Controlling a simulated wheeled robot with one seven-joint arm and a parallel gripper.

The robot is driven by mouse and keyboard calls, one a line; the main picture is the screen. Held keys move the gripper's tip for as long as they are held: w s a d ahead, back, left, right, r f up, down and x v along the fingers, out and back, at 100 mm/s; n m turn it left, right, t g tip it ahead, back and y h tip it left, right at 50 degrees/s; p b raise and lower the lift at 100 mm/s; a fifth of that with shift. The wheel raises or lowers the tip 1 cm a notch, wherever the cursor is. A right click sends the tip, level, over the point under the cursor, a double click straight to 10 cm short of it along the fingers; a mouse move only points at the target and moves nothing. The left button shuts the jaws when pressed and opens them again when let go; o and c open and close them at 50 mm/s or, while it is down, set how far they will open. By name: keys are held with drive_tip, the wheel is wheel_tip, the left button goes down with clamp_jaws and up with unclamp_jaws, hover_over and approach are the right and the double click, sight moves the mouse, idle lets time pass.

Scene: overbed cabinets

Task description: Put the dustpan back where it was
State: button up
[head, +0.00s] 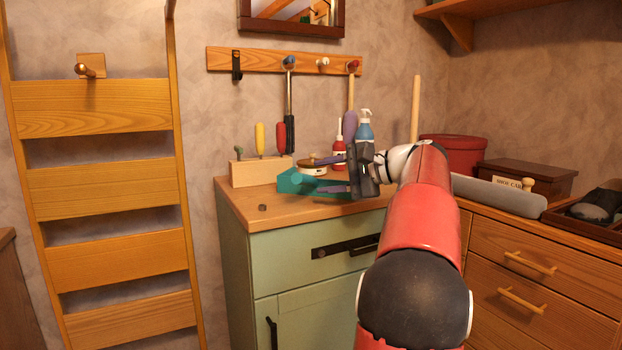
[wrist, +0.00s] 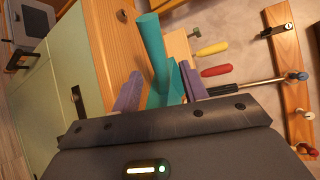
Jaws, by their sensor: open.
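The teal dustpan (head: 295,183) lies on the wooden top of the green cabinet, in front of the tool block. It also shows in the wrist view (wrist: 152,40), where one teal part extends away from my gripper. My gripper (head: 319,175) is open, with its two purple fingers on either side of a teal part of the dustpan. The wrist view shows the fingers (wrist: 160,75) flanking it; I cannot tell whether they touch it. My gripper hides the dustpan's near end in the head view.
A peg rail (head: 263,62) on the wall holds hanging tools. The wooden block (head: 258,172) with coloured handles stands behind the dustpan. Bottles, including a blue one (head: 364,128), stand behind my gripper. A small dark ring (head: 263,207) lies on the cabinet's front left, otherwise clear.

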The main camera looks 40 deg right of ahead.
drive_tip(key=v, duration=0.6)
drive_tip(key=shift+s+d, duration=0.15)
drive_tip(key=shift+s, duration=0.2)
